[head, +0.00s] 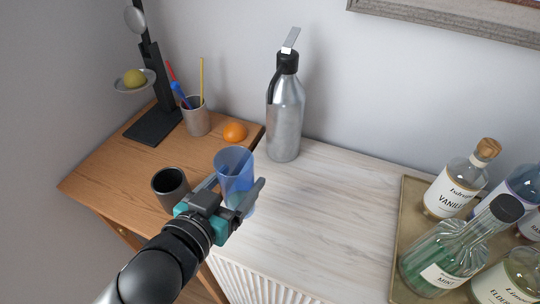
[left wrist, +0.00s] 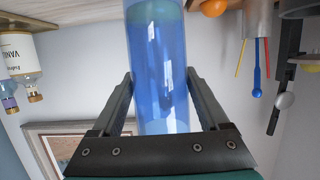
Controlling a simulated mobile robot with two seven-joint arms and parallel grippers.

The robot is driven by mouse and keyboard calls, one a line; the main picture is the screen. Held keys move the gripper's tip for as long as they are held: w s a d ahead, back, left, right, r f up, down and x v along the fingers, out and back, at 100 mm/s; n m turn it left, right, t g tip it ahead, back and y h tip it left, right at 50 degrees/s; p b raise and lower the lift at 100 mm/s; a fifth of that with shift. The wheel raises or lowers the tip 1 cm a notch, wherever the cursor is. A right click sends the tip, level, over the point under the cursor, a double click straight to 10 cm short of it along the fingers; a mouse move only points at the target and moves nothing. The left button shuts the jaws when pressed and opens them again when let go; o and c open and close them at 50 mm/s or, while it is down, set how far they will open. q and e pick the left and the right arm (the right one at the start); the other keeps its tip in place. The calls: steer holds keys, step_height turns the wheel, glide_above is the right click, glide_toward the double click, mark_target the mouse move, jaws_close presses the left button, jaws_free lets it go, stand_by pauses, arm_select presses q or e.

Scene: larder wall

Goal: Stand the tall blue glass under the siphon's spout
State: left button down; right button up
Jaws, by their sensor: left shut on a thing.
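The tall blue glass (head: 235,166) is see-through and looks upright in the head view. My left gripper (head: 239,196) is shut on it, one finger on each side. The glass also fills the middle of the left wrist view (left wrist: 160,75) between the two fingers (left wrist: 163,90). The silver siphon (head: 285,118) with a black head stands on the pale counter behind and to the right of the glass. The siphon's spout (head: 273,88) is dark and points down on its left side. I cannot tell whether the glass touches the counter. My right gripper is not in view.
A dark cup (head: 171,187) stands left of my gripper on the wooden table (head: 120,175). An orange (head: 235,132) and a pencil cup (head: 196,118) sit behind. A tray (head: 402,222) of bottles is at right. The pale counter (head: 325,215) between is clear.

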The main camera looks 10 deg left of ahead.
arm_select(q)
steer(key=w+d, duration=0.1)
steer(key=w, duration=0.3)
steer(key=w+d, duration=0.1)
steer(key=w, duration=0.9)
steer(key=shift+w+d+r, duration=0.15)
steer(key=shift+w+d, duration=0.1)
steer(key=shift+d, duration=0.15)
step_height(320, 180, down, 3)
steer(key=shift+s+b, duration=0.1)
steer(key=shift+b, duration=0.2)
steer(key=shift+w+f+b, duration=0.2)
steer(key=shift+f+b, duration=0.55)
steer(key=shift+f, duration=1.4)
steer(key=shift+r, duration=0.1)
jaws_free()
steer(key=shift+f, duration=0.2)
steer(key=shift+s+r, duration=0.1)
steer(key=shift+r, duration=0.05)
steer(key=p+v, duration=0.1)
steer(key=v, duration=1.1)
